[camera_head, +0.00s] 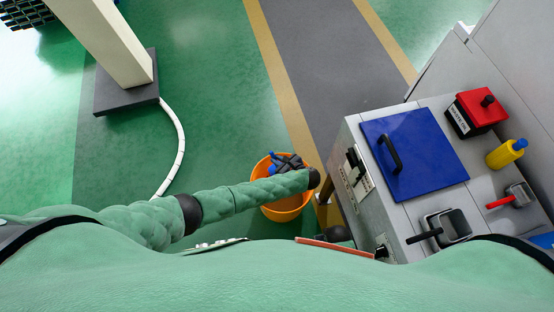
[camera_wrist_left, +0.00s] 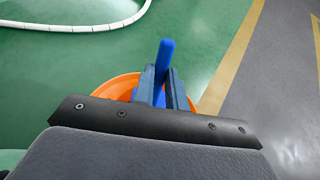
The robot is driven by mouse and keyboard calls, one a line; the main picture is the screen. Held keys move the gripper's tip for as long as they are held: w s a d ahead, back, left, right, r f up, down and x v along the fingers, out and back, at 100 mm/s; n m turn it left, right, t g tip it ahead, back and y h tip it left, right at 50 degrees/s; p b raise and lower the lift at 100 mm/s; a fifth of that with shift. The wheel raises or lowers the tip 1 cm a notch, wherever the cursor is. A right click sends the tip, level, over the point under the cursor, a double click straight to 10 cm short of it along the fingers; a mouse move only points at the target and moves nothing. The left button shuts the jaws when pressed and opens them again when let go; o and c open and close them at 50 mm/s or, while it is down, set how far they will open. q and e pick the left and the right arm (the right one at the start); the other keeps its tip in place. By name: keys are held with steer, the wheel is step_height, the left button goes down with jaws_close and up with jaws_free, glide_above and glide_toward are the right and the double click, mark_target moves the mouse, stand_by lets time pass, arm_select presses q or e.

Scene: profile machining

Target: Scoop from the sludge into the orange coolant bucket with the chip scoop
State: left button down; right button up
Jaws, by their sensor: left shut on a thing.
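The orange bucket (camera_head: 286,208) stands on the green floor left of the grey machine, partly hidden by my left arm. My left gripper (camera_head: 287,162) is over the bucket's far part, shut on a blue handle (camera_head: 271,158). In the left wrist view the blue handle (camera_wrist_left: 165,58) stands up between the two fingers of the gripper (camera_wrist_left: 166,92), with the orange bucket's rim (camera_wrist_left: 116,87) behind it. I take the handle to be the chip scoop's; its scoop end is hidden. Sludge does not show. My right gripper is not in view.
The grey machine (camera_head: 385,222) at right carries a blue lid (camera_head: 425,155), a red box (camera_head: 482,107), a yellow bottle (camera_head: 502,155), a black-handled metal container (camera_head: 456,225) and a red-handled tool (camera_head: 518,195). A pillar base (camera_head: 125,97) and white hose (camera_head: 180,145) are left.

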arm_select(q)
steer(key=shift+s+d+y, duration=0.3)
steer(key=shift+s+d, duration=0.05)
steer(key=shift+d, duration=0.05)
steer(key=shift+s+d+r+t, duration=0.2)
steer(key=shift+t, duration=0.2)
steer(key=shift+b, duration=0.3)
